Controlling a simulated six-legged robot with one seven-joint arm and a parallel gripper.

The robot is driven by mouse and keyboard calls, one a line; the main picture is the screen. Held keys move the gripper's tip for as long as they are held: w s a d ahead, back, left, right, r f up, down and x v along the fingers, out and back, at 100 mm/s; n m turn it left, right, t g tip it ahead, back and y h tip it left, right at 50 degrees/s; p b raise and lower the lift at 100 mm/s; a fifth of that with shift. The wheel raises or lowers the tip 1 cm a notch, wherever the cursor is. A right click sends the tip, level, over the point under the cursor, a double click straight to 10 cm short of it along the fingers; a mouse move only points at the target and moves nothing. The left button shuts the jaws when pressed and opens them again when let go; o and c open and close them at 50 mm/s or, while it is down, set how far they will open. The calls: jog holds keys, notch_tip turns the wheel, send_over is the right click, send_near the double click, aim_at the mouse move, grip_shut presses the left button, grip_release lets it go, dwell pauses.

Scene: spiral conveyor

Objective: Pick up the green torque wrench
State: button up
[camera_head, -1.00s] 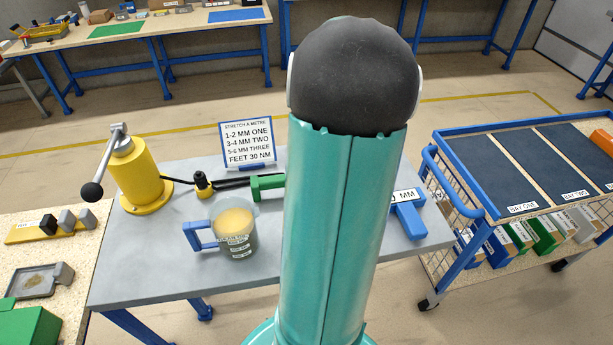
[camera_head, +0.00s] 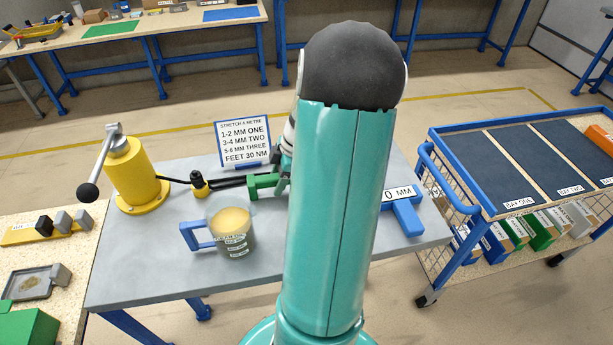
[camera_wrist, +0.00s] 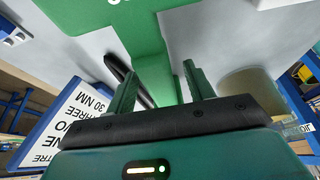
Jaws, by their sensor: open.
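The green torque wrench (camera_head: 263,186) lies on the grey bench, its left end showing just left of my arm in the head view. The rest of it is hidden behind my arm there. In the wrist view its large green body (camera_wrist: 95,14) fills the top, with a green bar running down between my fingers. My gripper (camera_wrist: 158,68) is open in the wrist view, with one finger on each side of that bar. I cannot tell whether the fingers touch it. In the head view my arm hides the fingers.
A jug (camera_head: 232,238), a yellow lever device (camera_head: 135,178), a small yellow-and-black tool (camera_head: 200,186) and a sign (camera_head: 243,143) stand on the bench (camera_head: 150,262). A blue tool (camera_head: 404,213) lies right of my arm. A blue trolley (camera_head: 492,168) is at right.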

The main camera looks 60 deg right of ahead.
grip_shut()
jog(key=shift+r, duration=0.2)
notch_tip(320, 180, up, 10)
jog(key=shift+f, duration=0.1)
dwell(0.4)
jog(key=c, duration=1)
grip_release()
grip_shut()
